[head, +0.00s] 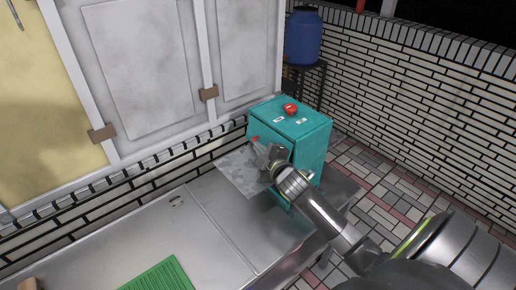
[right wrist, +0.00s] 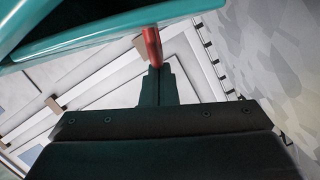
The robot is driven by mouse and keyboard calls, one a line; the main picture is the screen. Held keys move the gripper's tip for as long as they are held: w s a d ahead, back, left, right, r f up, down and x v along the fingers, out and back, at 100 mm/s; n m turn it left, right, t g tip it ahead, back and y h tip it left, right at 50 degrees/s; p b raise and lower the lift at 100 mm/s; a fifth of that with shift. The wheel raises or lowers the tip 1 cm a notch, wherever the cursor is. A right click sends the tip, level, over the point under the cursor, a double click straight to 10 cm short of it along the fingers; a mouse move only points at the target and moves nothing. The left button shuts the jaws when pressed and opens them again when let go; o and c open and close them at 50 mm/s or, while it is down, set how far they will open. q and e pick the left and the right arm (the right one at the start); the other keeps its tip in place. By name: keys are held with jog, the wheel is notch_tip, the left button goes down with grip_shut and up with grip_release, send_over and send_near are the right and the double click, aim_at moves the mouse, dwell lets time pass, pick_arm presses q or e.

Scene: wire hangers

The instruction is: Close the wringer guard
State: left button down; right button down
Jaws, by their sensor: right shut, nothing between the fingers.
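The teal wringer cabinet (head: 311,150) stands at the far right end of the metal counter, with a red knob (head: 290,107) on top. Its front is partly hidden by my right arm. A red handle (head: 256,139) shows at the front. In the right wrist view the red handle (right wrist: 152,45) meets a teal edge (right wrist: 95,37), which seems to belong to the guard; how far the guard stands open is unclear. My right gripper (head: 260,151) is shut and empty, its fingertips (right wrist: 155,72) close to the handle's end; contact is unclear. My left gripper is out of view.
A mottled grey sheet (head: 241,174) lies before the cabinet, beside my right gripper. The metal counter (head: 220,222) is mostly clear, with a green ribbed board (head: 158,275) at the front. A blue barrel (head: 303,37) stands on a black stand behind. Brick walls border the space.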

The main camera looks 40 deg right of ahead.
jog(key=shift+d+f+n+t+b, duration=0.15)
jog(key=shift+d+f+n+b, duration=0.15)
jog(key=shift+f+n+b, duration=0.25)
jog(key=shift+d+f+n+t+b, duration=0.2)
jog(key=shift+d+n+b, duration=0.15)
jog(key=shift+n, duration=0.3)
jog(key=shift+w, duration=0.1)
